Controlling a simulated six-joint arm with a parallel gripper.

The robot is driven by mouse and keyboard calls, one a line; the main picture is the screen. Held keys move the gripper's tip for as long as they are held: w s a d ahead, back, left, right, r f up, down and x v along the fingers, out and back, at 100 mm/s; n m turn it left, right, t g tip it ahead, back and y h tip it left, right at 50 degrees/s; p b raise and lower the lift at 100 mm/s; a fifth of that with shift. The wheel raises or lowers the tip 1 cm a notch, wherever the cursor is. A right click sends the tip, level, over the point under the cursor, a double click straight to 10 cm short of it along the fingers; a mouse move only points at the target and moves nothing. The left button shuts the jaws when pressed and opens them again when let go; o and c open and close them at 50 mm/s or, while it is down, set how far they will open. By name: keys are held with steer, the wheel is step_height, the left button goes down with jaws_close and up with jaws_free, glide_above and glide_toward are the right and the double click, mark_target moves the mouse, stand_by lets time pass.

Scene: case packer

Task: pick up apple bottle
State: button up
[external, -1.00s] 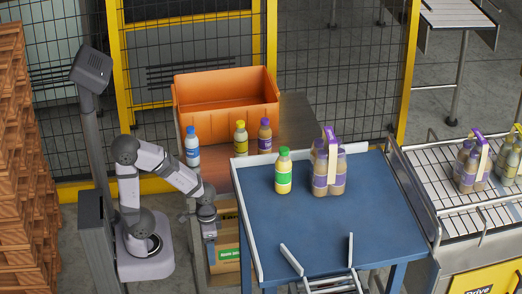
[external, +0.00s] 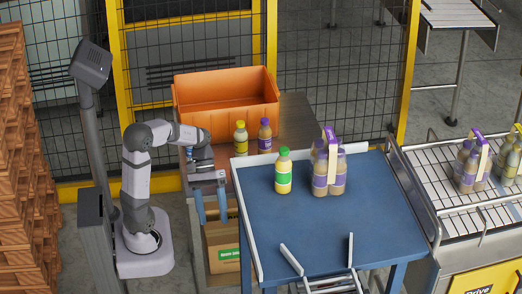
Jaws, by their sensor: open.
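A bottle with a green cap and green label (external: 283,172) stands upright on the blue table, left of the wrapped multipack; I take it as the apple bottle, but its print is too small to read. My gripper (external: 212,218) is open and empty, with its fingers pointing down. In the picture it is left of the blue table and in front of the open cardboard box. It is well apart from the green-capped bottle. A yellow-capped bottle (external: 240,138) and a purple-capped bottle (external: 265,135) stand behind it.
The blue table (external: 310,232) has a raised rim at its left. A purple-labelled multipack (external: 328,170) stands close right of the green-capped bottle. An orange crate (external: 226,98) is at the back. A cardboard box (external: 222,250) sits low beside the table. A conveyor (external: 450,200) is at right.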

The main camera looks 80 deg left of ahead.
steer(key=w+a+r+n+t+h+b, duration=0.15)
steer(key=w+a+r+t, duration=0.25)
steer(key=r, duration=0.4)
steer(key=w+a+r+n+t+h+b, duration=0.1)
steer(key=w+a+r+t+h, duration=0.3)
steer(key=r, duration=0.3)
steer(key=n+t+h+p, duration=0.1)
steer(key=n+t+p, duration=0.15)
steer(key=n, duration=0.95)
glide_toward(290, 172)
steer(key=w+d+r, duration=0.1)
steer(key=d, duration=0.1)
steer(key=shift+w+d+f+n+h+p, duration=0.25)
steer(key=shift+w+d+f+n+p, duration=0.2)
steer(key=shift+n, duration=0.2)
steer(key=shift+p+x, duration=0.4)
steer(key=shift+x, duration=0.75)
steer(key=shift+w+d+r+p, duration=0.1)
steer(key=shift+w+d+p, duration=0.15)
steer(key=shift+p, duration=0.1)
steer(key=shift+p+x, duration=1.1)
steer(key=shift+x, duration=1.15)
steer(key=shift+w+a+f, duration=0.1)
steer(key=shift+a+f, duration=0.05)
steer(key=shift+f, duration=0.1)
